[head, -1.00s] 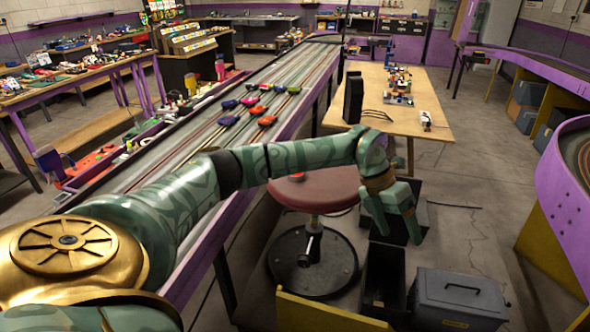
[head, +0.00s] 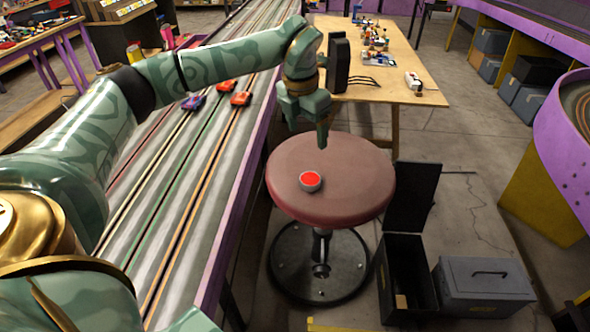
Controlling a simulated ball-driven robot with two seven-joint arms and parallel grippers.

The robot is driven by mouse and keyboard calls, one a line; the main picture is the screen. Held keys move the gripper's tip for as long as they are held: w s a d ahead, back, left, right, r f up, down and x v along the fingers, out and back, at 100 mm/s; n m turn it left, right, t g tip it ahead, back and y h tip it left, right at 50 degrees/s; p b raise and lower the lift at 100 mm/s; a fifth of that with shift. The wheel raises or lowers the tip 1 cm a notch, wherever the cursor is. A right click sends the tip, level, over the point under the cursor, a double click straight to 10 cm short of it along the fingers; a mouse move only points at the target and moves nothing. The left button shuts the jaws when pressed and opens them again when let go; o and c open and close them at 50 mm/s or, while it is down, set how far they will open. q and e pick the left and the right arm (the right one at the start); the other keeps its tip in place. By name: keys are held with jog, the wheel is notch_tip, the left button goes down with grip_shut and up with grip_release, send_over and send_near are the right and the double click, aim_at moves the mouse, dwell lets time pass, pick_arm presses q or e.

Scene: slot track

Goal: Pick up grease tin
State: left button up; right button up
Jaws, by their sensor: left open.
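The grease tin (head: 310,181) is a small round tin with a red top and a pale metal side. It sits on the dark red seat of a round stool (head: 350,200), left of the seat's middle. My left gripper (head: 308,138) hangs over the far part of the seat, pointing down, open and empty. In the picture its fingertips are above the tin, apart from it. My right gripper is not in view.
The slot track (head: 180,190) with several toy cars runs along the left of the stool. A wooden table (head: 400,85) stands behind. An open black box (head: 400,285) and a closed grey case (head: 483,285) lie on the floor at right.

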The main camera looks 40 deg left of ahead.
pick_arm(q)
jog(key=b, duration=0.2)
send_over(310, 178)
jog(key=f, duration=1)
jog(key=shift+s+d+f, duration=0.15)
jog(key=shift+s+f, duration=0.05)
jog(key=shift+s, duration=0.05)
jog(key=f+b, duration=0.1)
jog(key=f, duration=0.4)
jog(key=shift+w+a+f+b, duration=0.1)
jog(key=shift+a+b, duration=0.1)
jog(key=shift+b, duration=0.15)
jog(key=c, duration=1.1)
